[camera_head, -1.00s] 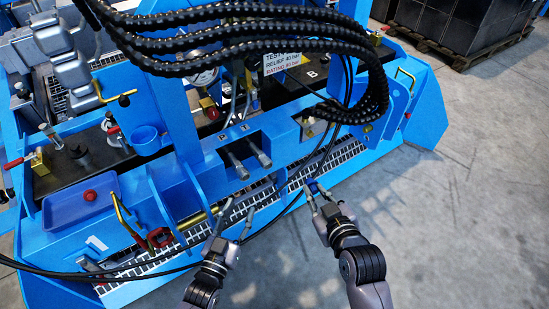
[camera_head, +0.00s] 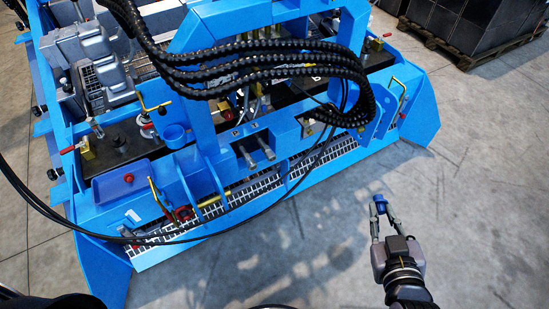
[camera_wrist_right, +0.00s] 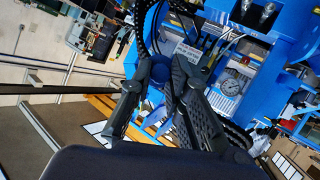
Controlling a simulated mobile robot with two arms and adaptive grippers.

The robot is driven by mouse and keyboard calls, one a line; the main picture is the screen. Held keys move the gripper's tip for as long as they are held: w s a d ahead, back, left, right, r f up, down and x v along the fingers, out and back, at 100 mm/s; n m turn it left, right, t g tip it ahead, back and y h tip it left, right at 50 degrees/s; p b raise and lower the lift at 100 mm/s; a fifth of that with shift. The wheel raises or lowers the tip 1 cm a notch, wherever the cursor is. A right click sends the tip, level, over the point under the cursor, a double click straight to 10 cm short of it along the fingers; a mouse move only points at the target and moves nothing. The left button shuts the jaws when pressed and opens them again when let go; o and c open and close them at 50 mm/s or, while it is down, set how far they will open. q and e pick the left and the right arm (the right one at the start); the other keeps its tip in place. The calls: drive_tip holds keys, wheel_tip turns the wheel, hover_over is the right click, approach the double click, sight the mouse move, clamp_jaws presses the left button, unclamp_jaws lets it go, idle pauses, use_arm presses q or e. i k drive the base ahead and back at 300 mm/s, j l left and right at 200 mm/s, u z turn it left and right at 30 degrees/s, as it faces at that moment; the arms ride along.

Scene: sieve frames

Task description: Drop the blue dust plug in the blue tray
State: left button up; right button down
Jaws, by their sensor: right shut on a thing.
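The blue dust plug (camera_head: 380,199) is held between the fingertips of my right gripper (camera_head: 382,208), which is shut on it. The gripper is over open grey floor, right of the blue machine. In the right wrist view the plug (camera_wrist_right: 156,88) shows only partly between the dark fingers. The blue tray (camera_head: 106,194) is on the machine's left part, far from my right gripper. A small red piece (camera_head: 128,178) lies in the tray. My left gripper is not in view.
A blue cup (camera_head: 174,136) stands right of the tray. A yellow handle (camera_head: 158,197) stands up near the tray's right side. Thick black hoses (camera_head: 250,70) arch over the machine. A thin black cable crosses its front. The floor (camera_head: 300,260) in front is clear.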

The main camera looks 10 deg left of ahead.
sight(127, 194)
drive_tip(key=k+j, duration=0.1)
drive_tip(key=j, duration=0.4)
drive_tip(key=k+j, duration=0.1)
drive_tip(key=j, duration=0.45)
drive_tip(key=k+j, duration=0.1)
drive_tip(key=j, duration=0.4)
drive_tip(key=k+j, duration=0.1)
drive_tip(key=j, duration=0.45)
